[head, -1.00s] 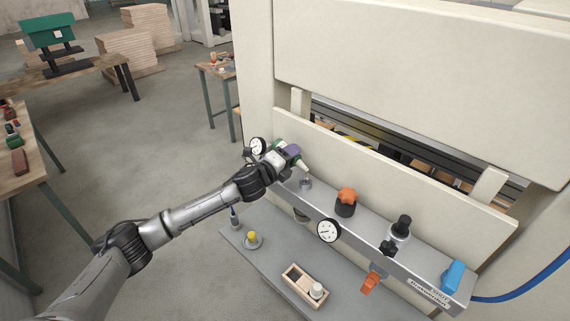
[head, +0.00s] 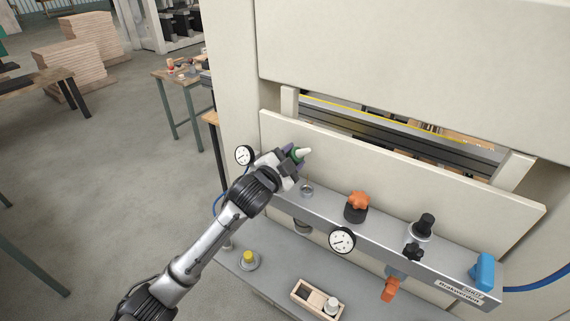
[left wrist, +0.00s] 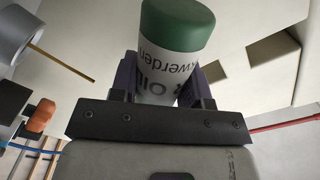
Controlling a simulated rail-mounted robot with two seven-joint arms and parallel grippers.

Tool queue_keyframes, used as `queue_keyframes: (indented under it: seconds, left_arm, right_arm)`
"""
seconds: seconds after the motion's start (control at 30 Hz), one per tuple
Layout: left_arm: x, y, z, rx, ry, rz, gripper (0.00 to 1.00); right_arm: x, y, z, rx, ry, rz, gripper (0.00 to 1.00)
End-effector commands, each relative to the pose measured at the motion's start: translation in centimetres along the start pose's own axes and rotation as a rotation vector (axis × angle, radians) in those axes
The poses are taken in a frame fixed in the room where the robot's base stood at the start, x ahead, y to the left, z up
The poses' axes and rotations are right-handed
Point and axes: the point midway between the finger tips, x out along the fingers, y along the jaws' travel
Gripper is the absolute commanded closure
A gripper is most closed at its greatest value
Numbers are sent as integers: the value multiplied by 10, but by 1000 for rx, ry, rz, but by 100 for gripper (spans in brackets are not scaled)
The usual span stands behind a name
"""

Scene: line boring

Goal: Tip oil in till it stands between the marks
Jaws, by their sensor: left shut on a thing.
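My left gripper (head: 292,160) is shut on an oil bottle (head: 295,154) with green parts and a white nozzle. The bottle lies roughly sideways, its nozzle pointing right in the head view. In the left wrist view the bottle (left wrist: 172,65) shows a green end and a white label, held between dark fingers. Below the nozzle, apart from it, is a round filler opening (head: 306,190) on the grey bar. A bowl (head: 302,226) hangs under the bar; its oil level and marks are too small to tell. My right gripper is out of view.
Below are an orange-handled part (head: 390,289), a wooden tray (head: 305,291) and a yellow-topped item (head: 249,259). The cream machine panel (head: 400,180) stands behind.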

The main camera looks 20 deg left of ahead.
Motion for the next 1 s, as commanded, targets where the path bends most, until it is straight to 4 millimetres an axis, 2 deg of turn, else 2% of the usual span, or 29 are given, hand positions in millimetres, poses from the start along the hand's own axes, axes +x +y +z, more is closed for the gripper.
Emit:
queue_keyframes:
  seconds: [0.03, 0.2, 0.4, 0.7, 1.0]
  left_arm:
    - [0, -17, -5, -67, -5, -2, 89]
    - [0, -37, -4, -317, -4, -2, 89]
    - [0, -55, -2, -563, -2, -2, 89]
    - [0, -71, 0, -787, 2, -3, 89]
    - [-1, -74, 2, -845, 2, -4, 89]
  right_arm:
    - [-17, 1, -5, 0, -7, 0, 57]
    - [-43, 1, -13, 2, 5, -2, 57]
    - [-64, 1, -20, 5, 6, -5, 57]
    - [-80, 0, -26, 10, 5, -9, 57]
    - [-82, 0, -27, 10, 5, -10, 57]
